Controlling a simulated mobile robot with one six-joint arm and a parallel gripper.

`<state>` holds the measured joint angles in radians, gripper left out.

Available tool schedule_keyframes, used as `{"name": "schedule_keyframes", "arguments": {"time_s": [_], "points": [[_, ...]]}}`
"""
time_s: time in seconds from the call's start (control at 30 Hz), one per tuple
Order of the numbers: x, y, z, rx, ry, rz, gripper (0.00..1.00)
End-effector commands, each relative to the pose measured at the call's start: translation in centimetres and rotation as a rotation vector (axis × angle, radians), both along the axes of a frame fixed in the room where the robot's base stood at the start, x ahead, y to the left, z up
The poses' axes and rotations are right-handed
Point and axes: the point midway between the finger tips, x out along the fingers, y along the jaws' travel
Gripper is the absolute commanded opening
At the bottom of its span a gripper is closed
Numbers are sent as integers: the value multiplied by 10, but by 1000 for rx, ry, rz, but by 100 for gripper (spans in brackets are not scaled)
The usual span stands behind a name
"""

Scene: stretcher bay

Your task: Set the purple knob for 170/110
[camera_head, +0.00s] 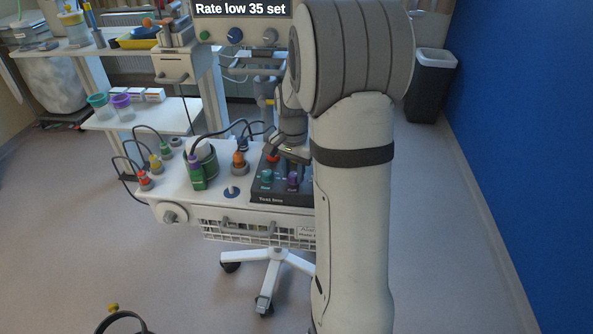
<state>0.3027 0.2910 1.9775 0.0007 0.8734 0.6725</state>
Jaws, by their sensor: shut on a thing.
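The purple knob (293,182) stands at the front of a dark test box (264,197) on the cart top. My gripper (293,164) comes down over the box from behind and is shut on the purple knob. Its fingers are small and dark here, and my arm hides much of the box's right side. The knob's pointer and scale are too small to read. A screen (241,9) at the top reads "Rate low 35 set".
A teal knob (267,176) stands just left of the purple one, and a red knob (272,157) behind. Orange (239,160) and green (197,172) connectors with cables stand on the cart top (217,205). A dark bin (430,85) is at back right.

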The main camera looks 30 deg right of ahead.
Motion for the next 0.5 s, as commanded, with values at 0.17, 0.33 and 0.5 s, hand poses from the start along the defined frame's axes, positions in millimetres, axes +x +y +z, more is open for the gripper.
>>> {"name": "schedule_keyframes", "arguments": {"time_s": [0.17, 0.33, 0.5], "points": [[0, 0, 0, 1, 1, -59, 5], [0, 0, 0, 1, 1, -84, 5], [0, 0, 0, 1, 1, -91, 5]]}}
